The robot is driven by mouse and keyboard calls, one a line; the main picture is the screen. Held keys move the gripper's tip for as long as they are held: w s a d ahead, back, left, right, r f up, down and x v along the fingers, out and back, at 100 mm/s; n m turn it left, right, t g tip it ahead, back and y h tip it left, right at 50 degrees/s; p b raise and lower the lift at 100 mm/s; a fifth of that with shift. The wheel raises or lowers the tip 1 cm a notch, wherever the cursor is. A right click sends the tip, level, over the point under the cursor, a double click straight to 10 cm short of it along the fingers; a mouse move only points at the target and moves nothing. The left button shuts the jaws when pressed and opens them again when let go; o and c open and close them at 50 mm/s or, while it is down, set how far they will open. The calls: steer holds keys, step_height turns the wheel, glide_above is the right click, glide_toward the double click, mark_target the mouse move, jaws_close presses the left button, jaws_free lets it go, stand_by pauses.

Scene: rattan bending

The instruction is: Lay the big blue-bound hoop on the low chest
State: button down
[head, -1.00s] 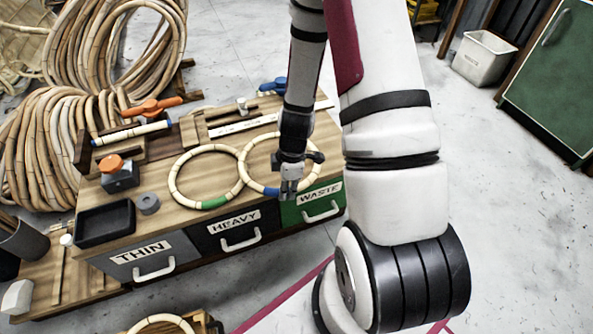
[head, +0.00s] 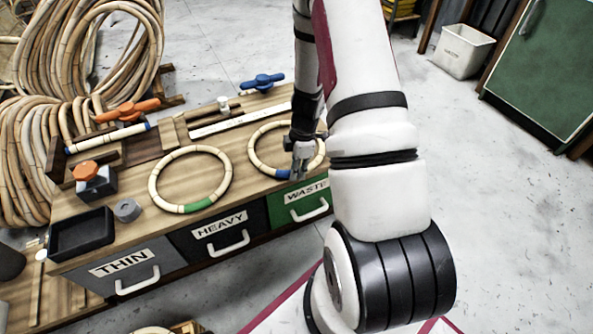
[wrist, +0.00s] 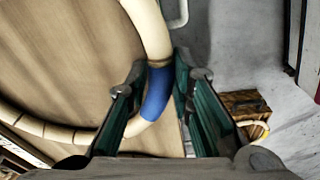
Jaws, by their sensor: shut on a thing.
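The blue-bound hoop (head: 255,150) is a pale rattan ring with a blue binding (wrist: 158,92). In the head view it is over the right end of the drawer bench, above the WASTE drawer. My gripper (head: 298,174) is shut on the hoop at its blue binding; the wrist view shows the binding between the two fingers (wrist: 163,80). I cannot tell how high the hoop is above the bench. A low wooden box (wrist: 244,103) with a pale hoop at it stands on the floor in the wrist view; I cannot tell whether it is the low chest.
The bench top (head: 235,140) holds a green-bound hoop (head: 153,188), a black tray (head: 80,235), a grey ring (head: 127,209), and orange-handled and blue-handled (head: 262,82) tools. Rattan coils (head: 95,50) stand at left.

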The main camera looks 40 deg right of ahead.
steer(key=c, duration=1.4)
jaws_free()
step_height(320, 180, up, 12)
steer(key=d+p, duration=0.1)
steer(key=p, duration=0.3)
steer(key=s+a+r+m, duration=0.2)
steer(key=s+a+r, duration=0.1)
steer(key=a+r, duration=0.55)
steer(key=s+a+r+m, duration=0.3)
steer(key=a+r, duration=0.3)
steer(key=r, duration=0.6)
steer(key=s+a+r+m, duration=0.2)
steer(key=s, duration=0.5)
steer(key=s+a+r+m, duration=0.3)
steer(key=s, duration=0.4)
steer(key=s+a+r+m+h, duration=0.1)
steer(key=s+a+r+m, duration=0.1)
steer(key=s, duration=0.5)
steer(key=shift+a+r+m, duration=0.15)
steer(key=shift+r+m, duration=0.15)
steer(key=shift+r, duration=0.4)
